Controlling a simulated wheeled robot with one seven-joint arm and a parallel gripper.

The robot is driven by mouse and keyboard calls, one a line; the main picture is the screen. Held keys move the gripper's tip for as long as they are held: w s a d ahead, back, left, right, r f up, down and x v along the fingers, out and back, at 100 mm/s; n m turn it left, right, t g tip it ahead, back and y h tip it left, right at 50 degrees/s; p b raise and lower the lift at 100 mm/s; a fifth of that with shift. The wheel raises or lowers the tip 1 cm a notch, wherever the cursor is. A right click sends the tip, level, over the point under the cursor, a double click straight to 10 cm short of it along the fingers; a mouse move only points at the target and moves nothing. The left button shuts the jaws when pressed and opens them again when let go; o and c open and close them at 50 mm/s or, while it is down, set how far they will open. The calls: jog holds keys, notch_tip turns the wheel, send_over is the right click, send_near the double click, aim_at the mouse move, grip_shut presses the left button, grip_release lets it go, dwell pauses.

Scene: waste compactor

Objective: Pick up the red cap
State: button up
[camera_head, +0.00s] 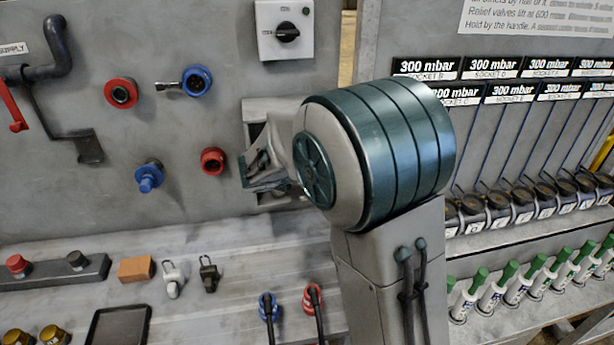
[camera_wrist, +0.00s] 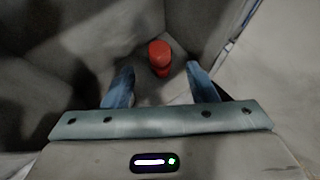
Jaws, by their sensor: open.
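In the wrist view a small red cap (camera_wrist: 159,52) stands in a grey, walled recess, just beyond and between my fingertips. My gripper (camera_wrist: 160,74) is open, with one blue-grey finger on each side of the cap's line and a clear gap between them. The fingers do not appear to be closed on the cap. In the head view my large arm joint hides much of my gripper's surroundings, beside a grey wall-mounted box (camera_head: 256,112). I cannot make out the cap inside that box there.
Red fittings (camera_head: 121,93) and blue fittings (camera_head: 197,80) stick out of the grey wall panel. A switch box (camera_head: 286,30) is above. The bench below holds an orange block (camera_head: 136,269), clips and a black tray (camera_head: 118,326). Rows of sockets (camera_head: 520,205) stand at right.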

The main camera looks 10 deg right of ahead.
jog(key=p+x, duration=0.1)
jog(key=x, duration=0.8)
jog(key=shift+w+d+r, duration=0.1)
jog(key=shift+w+r, duration=0.05)
jog(key=c, duration=1.1)
